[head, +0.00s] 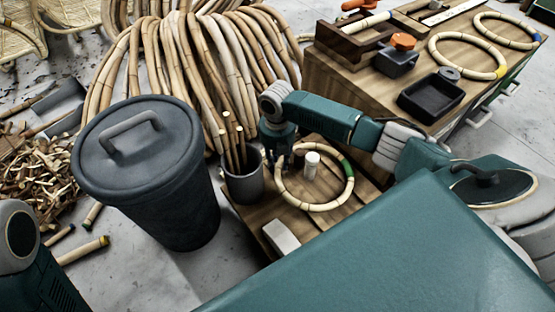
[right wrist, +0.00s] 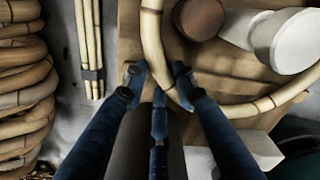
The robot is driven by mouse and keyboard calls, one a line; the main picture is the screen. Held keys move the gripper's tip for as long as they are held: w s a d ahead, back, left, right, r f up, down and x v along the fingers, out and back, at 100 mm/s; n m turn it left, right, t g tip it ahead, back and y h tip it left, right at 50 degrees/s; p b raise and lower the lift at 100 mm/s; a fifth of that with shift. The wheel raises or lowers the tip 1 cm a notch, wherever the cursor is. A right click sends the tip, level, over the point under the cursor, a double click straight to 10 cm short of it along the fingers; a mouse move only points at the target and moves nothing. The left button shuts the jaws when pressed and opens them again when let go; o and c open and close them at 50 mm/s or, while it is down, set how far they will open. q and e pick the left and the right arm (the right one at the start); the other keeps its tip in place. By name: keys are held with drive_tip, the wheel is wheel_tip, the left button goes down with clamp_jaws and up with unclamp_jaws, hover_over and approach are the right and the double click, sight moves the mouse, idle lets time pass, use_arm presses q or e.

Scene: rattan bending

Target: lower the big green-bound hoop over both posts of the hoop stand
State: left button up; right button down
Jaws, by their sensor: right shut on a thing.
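The big green-bound hoop (head: 313,210) is a pale rattan ring with a green binding (head: 348,168) on its right side. My right gripper (head: 281,160) is shut on its left side; the right wrist view shows the hoop (right wrist: 152,40) passing between the fingers (right wrist: 159,80). A white-topped post (head: 311,160) of the hoop stand shows inside the ring in the head view. In the right wrist view a pale post (right wrist: 288,40) and a dark round top (right wrist: 200,18), perhaps the second post, lie inside the curve. The hoop's height is unclear. My left gripper is out of view.
A dark cup of rattan sticks (head: 243,185) stands just left of the hoop. A lidded grey bin (head: 150,190) is further left. A pale block (head: 281,237) lies at the front. The wooden bench (head: 335,75) behind holds two hoops, one yellow-bound (head: 467,73), and a black tray (head: 430,97).

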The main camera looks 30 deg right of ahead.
drive_tip(key=shift+f, duration=0.1)
drive_tip(key=c, duration=1.3)
unclamp_jaws()
